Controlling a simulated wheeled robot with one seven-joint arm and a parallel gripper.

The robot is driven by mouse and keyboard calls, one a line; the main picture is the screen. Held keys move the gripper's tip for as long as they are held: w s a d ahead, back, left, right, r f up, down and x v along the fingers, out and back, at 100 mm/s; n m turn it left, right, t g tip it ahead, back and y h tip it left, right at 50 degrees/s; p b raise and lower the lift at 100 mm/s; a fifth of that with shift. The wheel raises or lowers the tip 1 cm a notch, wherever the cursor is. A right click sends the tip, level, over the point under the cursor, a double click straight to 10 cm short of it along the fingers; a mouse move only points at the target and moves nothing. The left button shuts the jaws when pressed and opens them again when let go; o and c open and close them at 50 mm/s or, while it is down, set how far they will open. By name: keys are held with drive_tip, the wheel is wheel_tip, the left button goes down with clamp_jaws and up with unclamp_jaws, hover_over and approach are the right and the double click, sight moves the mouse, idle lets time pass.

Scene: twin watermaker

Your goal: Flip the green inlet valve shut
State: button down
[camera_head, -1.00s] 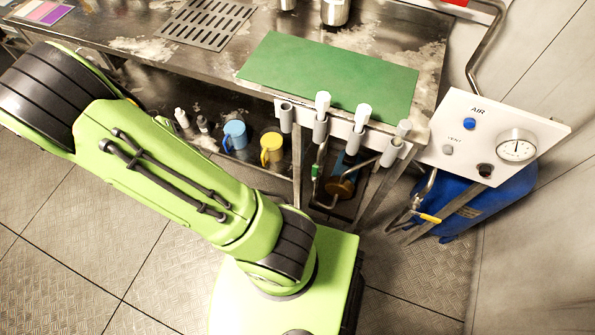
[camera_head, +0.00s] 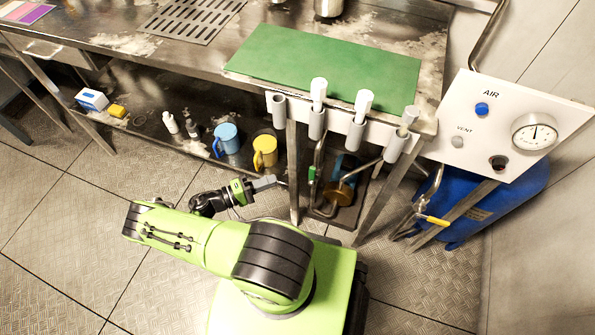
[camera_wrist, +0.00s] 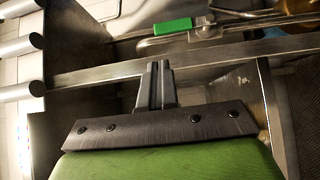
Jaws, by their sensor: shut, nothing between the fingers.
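The green valve handle (camera_head: 312,173) sits on a thin metal pipe under the bench, just right of a steel bench leg (camera_head: 293,175). In the wrist view the green handle (camera_wrist: 172,26) lies lengthwise along its pipe, beyond a steel bar. My gripper (camera_head: 272,182) is left of that leg and points right toward it, at about the handle's height. In the wrist view my gripper's closed fingers (camera_wrist: 160,68) reach up to the steel bar, with the handle apart from them. The gripper is shut and empty. I cannot tell whether the fingers touch the bar.
A blue mug (camera_head: 226,140) and a yellow mug (camera_head: 265,151) stand on the lower shelf. Grey tube holders (camera_head: 394,146) line the bench front. At right are a white AIR panel (camera_head: 500,120), a blue tank (camera_head: 475,215) and a yellow lever (camera_head: 432,220). The floor at left is clear.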

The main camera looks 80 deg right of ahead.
sight(312, 176)
drive_tip(key=x, duration=1)
drive_tip(key=shift+r, duration=0.15)
